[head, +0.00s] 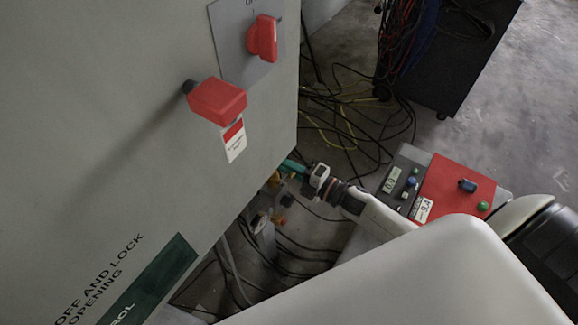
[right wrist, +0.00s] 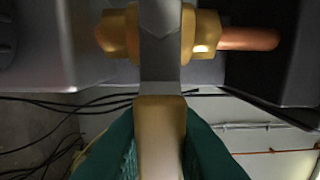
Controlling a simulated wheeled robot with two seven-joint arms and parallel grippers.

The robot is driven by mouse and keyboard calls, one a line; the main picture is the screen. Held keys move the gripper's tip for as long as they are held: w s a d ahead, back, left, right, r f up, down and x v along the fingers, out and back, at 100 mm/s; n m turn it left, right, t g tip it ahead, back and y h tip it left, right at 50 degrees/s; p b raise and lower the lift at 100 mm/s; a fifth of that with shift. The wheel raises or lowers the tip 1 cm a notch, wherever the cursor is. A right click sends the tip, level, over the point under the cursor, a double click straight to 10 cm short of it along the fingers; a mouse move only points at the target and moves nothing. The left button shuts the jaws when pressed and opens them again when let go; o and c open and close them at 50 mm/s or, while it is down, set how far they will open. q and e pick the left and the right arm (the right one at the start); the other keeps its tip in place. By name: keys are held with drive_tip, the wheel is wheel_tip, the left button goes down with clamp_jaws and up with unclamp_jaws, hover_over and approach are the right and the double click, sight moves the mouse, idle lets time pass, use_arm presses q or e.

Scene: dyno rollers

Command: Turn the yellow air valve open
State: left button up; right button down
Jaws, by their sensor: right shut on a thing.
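The air valve fills the top of the right wrist view. It has a brass body (right wrist: 117,32) and a flat lever, bare grey metal at the top and yellow (right wrist: 160,112) lower down. My right gripper (right wrist: 160,128) has its teal fingers on both sides of the yellow lever and is shut on it. The lever points straight down in that view. In the head view my right gripper (head: 291,166) reaches in from the right, low beside the cabinet's edge. The valve is mostly hidden there. My left gripper is not in view.
A large grey cabinet (head: 120,90) with a red knob (head: 262,39) and a red block-shaped handle (head: 217,101) stands left. A red and grey control box (head: 452,187) is at right. Loose cables (head: 345,125) lie on the floor. A copper pipe (right wrist: 250,38) leaves the valve.

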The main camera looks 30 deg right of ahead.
sight(277, 179)
drive_tip(key=r+n+b, duration=0.1)
drive_tip(key=n, duration=0.3)
drive_tip(key=a+r+n+b, duration=0.1)
drive_tip(key=n, duration=0.3)
drive_tip(key=s+a+r+n+b, duration=0.1)
drive_tip(key=r+n, duration=0.1)
drive_tip(key=n, duration=0.1)
drive_tip(key=shift+s+n, duration=0.1)
drive_tip(key=shift+n, duration=0.3)
drive_tip(key=n, duration=0.1)
drive_tip(key=b, duration=0.1)
drive_tip(key=a+n, duration=0.1)
drive_tip(key=shift+s+r+n+b, duration=0.25)
drive_tip(key=shift+r+n+b, duration=0.05)
drive_tip(key=shift+s+a+r+n+b, duration=0.1)
drive_tip(key=shift+s+a+n+b, duration=0.2)
drive_tip(key=shift+n, duration=0.6)
drive_tip(key=shift+s+a+r+n+b, duration=0.15)
drive_tip(key=shift+a+n+b, duration=0.2)
drive_tip(key=shift+n, duration=0.55)
drive_tip(key=shift+f, duration=0.1)
drive_tip(key=c, duration=1.3)
unclamp_jaws()
drive_tip(key=shift+a, duration=0.1)
drive_tip(key=shift+c, duration=0.2)
